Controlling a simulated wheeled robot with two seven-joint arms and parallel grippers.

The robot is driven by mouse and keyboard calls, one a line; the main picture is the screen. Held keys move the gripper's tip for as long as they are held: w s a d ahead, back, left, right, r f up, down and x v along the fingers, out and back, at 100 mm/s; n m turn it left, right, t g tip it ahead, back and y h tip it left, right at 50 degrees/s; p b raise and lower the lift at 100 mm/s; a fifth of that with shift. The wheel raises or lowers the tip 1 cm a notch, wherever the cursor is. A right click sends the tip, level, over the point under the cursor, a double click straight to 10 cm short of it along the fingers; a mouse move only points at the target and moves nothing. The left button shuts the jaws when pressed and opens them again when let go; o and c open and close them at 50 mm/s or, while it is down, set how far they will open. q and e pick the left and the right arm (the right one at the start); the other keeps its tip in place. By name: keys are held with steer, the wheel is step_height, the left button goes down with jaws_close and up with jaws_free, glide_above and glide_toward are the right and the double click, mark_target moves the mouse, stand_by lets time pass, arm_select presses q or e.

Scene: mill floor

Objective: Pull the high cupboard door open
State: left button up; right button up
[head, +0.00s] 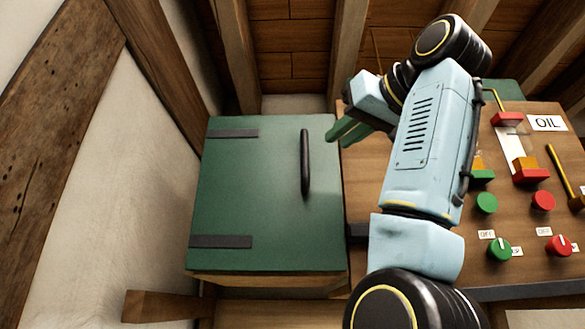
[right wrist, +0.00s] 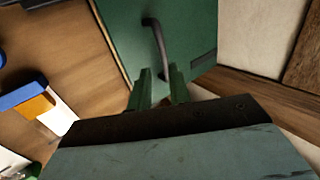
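The high cupboard's green door (head: 250,190) is shut in the head view, with dark hinge straps on its left and a dark upright bar handle (head: 305,162) near its right edge. My right gripper (head: 336,134) is just right of the handle's upper part in the picture, apart from it. In the right wrist view its two green fingers (right wrist: 158,82) stand apart with nothing between them, and the handle (right wrist: 158,46) is beyond the tips. The door (right wrist: 185,35) shows behind them. My left gripper is in neither view.
Right of the cupboard is a wooden panel (head: 362,200) with green and red knobs, levers and an OIL label (head: 546,123). A pale wall (head: 90,170) with a timber beam (head: 55,100) stands left. A wooden bracket (head: 160,305) sits below the cupboard.

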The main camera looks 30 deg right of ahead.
mark_target(307, 153)
steer(key=w+p, duration=0.1)
steer(key=w, duration=0.2)
steer(key=w+r+p, duration=0.1)
steer(key=w+p, duration=0.1)
steer(key=w, duration=0.1)
steer(key=w+p, duration=0.1)
steer(key=w, duration=0.3)
steer(key=shift+w+a+r+p, duration=0.1)
steer(key=shift+a+r+p, duration=0.2)
steer(key=shift+r+p, duration=0.1)
steer(key=shift+w+f, duration=0.15)
steer(key=shift+w, duration=0.6)
steer(key=shift+c, duration=0.2)
jaws_close()
